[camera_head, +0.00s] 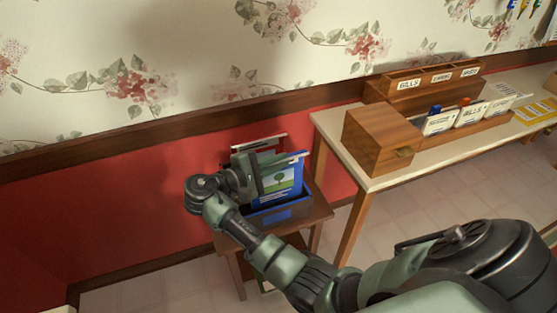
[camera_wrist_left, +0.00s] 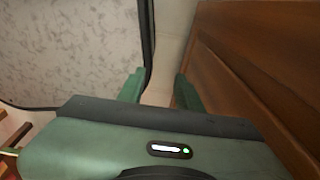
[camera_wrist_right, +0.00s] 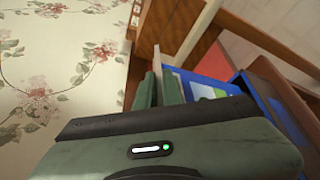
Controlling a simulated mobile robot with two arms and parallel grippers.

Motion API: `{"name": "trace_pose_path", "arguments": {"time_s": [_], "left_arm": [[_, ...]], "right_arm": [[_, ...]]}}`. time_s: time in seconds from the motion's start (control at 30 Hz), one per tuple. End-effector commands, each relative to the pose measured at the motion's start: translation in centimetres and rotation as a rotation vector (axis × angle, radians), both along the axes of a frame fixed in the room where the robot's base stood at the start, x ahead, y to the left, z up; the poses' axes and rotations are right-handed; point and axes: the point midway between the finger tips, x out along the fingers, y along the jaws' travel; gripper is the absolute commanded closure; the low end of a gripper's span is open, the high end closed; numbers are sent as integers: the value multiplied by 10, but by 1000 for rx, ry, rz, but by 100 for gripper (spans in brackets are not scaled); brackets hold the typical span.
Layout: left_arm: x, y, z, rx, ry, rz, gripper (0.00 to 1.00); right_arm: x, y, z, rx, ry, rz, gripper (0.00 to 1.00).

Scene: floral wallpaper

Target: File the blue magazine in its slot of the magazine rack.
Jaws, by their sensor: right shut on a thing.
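The blue magazine (camera_head: 284,181), with a green tree on its cover, stands upright above the blue magazine rack (camera_head: 288,211) on a small brown table. My right gripper (camera_head: 258,172) is shut on the magazine's left side. Whether the magazine's lower edge is inside a slot, I cannot tell. In the right wrist view, the magazine (camera_wrist_right: 207,88) shows beyond the fingers, beside the blue rack wall (camera_wrist_right: 262,98). My left gripper (camera_wrist_left: 158,92) is open and empty in its own wrist view; it is outside the head view.
A red-covered magazine (camera_head: 262,144) stands behind the blue one. The small table (camera_head: 318,205) is close to the red wall. A long table (camera_head: 345,147) to the right bears a wooden box (camera_head: 378,140) and wooden organizers with labelled cards. The left wrist view has a brown wooden panel (camera_wrist_left: 250,75) close by.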

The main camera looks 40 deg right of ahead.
Motion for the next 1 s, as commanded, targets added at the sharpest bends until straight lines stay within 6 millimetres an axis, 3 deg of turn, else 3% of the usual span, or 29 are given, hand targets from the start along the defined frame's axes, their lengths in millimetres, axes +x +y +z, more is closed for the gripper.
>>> {"name": "trace_pose_path", "arguments": {"time_s": [1.0], "left_arm": [[0,0,-38,-1,0,-2,65]], "right_arm": [[-1,0,-64,0,-10,-2,100]]}}
